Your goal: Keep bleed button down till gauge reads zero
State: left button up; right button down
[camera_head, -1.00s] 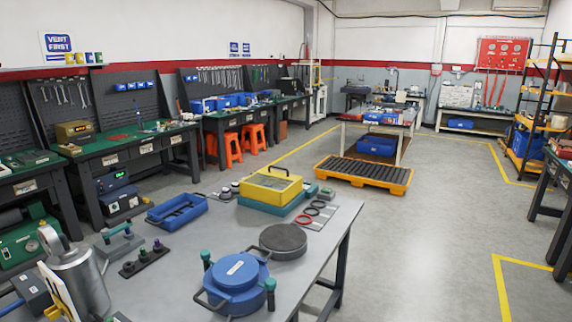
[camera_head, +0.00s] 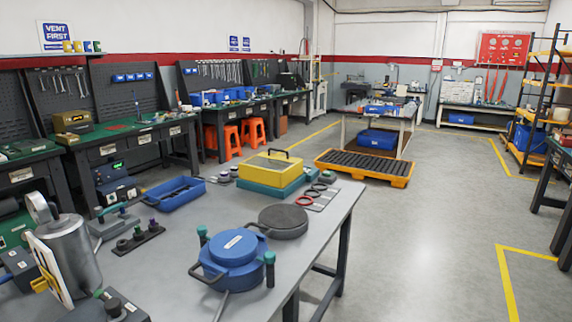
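On the grey table (camera_head: 180,262) at lower left stands a metal cylinder (camera_head: 70,250) with a ring-shaped top. A white card with yellow parts (camera_head: 47,270) in front of it hides part of it. I cannot tell whether any of these knobs is the bleed button. No readable gauge face shows on the table. A blue lidded vessel (camera_head: 232,256) with green-topped clamps stands near the table's front.
A dark round disc (camera_head: 284,222), a yellow case (camera_head: 270,168) on a teal base, a blue tray (camera_head: 174,193) and a small black rack (camera_head: 138,240) also occupy the table. A yellow-edged pallet (camera_head: 364,167) lies on the floor beyond. Floor at right is clear.

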pick_arm(q)
grip_shut()
dwell(1.2)
